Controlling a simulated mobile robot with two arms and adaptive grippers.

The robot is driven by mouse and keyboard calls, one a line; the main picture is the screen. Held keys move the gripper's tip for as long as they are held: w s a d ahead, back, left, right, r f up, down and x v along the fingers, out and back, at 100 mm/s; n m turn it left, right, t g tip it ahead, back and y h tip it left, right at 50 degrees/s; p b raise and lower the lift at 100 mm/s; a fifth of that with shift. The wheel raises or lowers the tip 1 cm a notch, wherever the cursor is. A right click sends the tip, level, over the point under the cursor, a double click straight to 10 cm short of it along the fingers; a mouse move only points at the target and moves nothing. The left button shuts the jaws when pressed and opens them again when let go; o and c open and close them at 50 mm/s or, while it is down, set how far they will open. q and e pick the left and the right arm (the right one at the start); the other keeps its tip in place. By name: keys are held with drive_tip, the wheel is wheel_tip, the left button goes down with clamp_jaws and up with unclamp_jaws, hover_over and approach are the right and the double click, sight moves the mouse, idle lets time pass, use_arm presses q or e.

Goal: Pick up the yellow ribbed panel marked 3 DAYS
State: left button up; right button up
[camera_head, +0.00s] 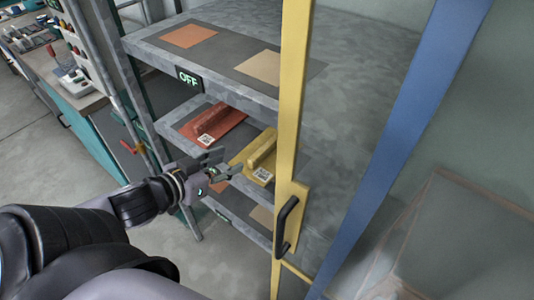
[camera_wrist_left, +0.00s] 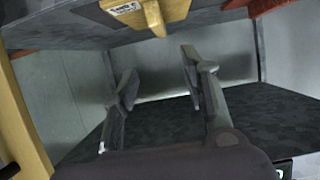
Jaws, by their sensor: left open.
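The yellow ribbed panel (camera_head: 259,157) lies on the middle shelf of the grey rack, its raised rib upward and a small white label (camera_head: 263,175) at its near end. Its marking is too small to read. My left gripper (camera_head: 230,162) is open and empty at the shelf's front, just left of the panel, partly overlapping its left edge in the picture. In the left wrist view the panel (camera_wrist_left: 153,18) shows at the top edge, beyond the open fingers (camera_wrist_left: 160,68), apart from them. My right gripper is not in view.
A red panel (camera_head: 215,123) lies on the same shelf to the left. A yellow upright (camera_head: 292,90) with a black handle (camera_head: 286,222) stands close on the right. A blue post (camera_head: 400,130) is farther right. The upper shelf (camera_head: 235,50) lies above.

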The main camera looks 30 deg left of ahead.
use_arm(q)
approach(266, 146)
drive_tip(key=x, duration=0.3)
drive_tip(key=shift+w+a+r+b, duration=0.1)
drive_tip(key=shift+w+r+b, duration=0.05)
drive_tip(key=shift+r+b, duration=0.15)
drive_tip(key=shift+f+p+x, duration=0.2)
drive_tip(key=shift+p+x, duration=0.05)
drive_tip(key=shift+x, duration=1.4)
drive_tip(key=shift+f+p+x, duration=0.2)
drive_tip(key=shift+x, duration=1.45)
drive_tip(key=shift+s, duration=0.2)
clamp_jaws()
drive_tip(key=shift+w+r, duration=0.1)
drive_tip(key=shift+r, duration=0.05)
